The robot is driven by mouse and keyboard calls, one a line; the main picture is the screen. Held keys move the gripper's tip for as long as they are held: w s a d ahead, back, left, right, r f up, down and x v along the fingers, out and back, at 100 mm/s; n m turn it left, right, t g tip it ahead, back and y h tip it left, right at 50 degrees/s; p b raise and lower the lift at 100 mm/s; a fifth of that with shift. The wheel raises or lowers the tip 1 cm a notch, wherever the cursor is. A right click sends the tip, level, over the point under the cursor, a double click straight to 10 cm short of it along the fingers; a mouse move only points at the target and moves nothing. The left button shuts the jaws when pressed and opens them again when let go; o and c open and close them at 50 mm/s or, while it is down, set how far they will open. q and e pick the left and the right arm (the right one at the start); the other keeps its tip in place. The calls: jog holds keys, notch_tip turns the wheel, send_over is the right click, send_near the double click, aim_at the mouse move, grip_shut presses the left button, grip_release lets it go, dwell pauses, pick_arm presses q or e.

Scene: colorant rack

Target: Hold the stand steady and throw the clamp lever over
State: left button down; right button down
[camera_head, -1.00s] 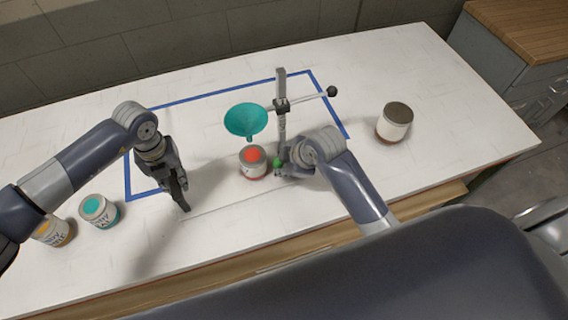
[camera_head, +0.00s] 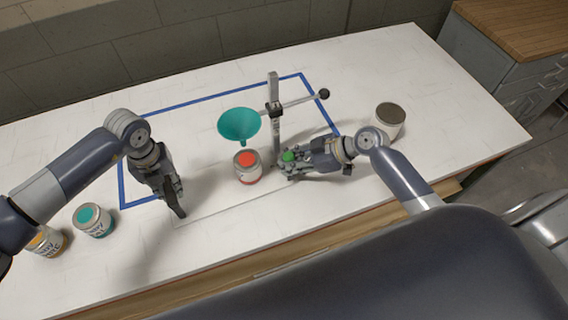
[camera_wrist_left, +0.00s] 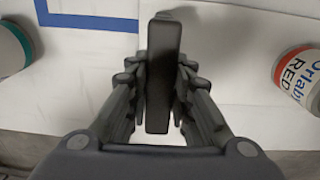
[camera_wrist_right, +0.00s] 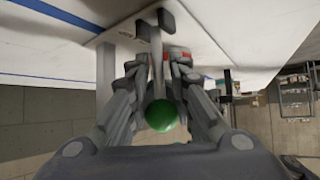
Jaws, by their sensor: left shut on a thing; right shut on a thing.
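The stand's grey upright post (camera_head: 276,140) rises from a pale base plate (camera_head: 225,201) on the table. A teal funnel (camera_head: 239,124) hangs from its cross arm, above a can with a red top (camera_head: 248,167). My left gripper (camera_head: 176,205) is shut on a dark upright bar (camera_wrist_left: 161,75) at the left end of the plate. My right gripper (camera_head: 287,165) is shut around the clamp lever (camera_wrist_right: 156,45), whose green ball knob (camera_wrist_right: 162,115) sits between its fingers. The knob also shows in the head view (camera_head: 288,156), just right of the post's foot. The lever's pivot is hidden.
A cross rod with a black knob (camera_head: 323,94) sticks out right of the post. A can with a dark top (camera_head: 390,120) stands behind my right arm. Teal (camera_head: 93,219) and orange (camera_head: 46,241) cans stand at left. Blue tape (camera_head: 200,100) outlines the work area.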

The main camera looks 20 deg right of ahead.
jog(key=d+y, duration=0.1)
jog(key=d+m+y, duration=0.1)
jog(key=shift+w+f+t+y, duration=0.1)
jog(key=shift+f+t+y, duration=0.1)
jog(key=shift+t+y, duration=0.1)
jog(key=shift+d+f+m+y, duration=0.15)
jog(key=shift+d+m+y, duration=0.3)
jog(key=shift+y, duration=0.45)
jog(key=shift+d+f, duration=0.1)
jog(key=c, duration=1.3)
grip_release()
jog(key=shift+a, duration=0.2)
jog(key=v, duration=1.2)
jog(key=shift+c, duration=0.3)
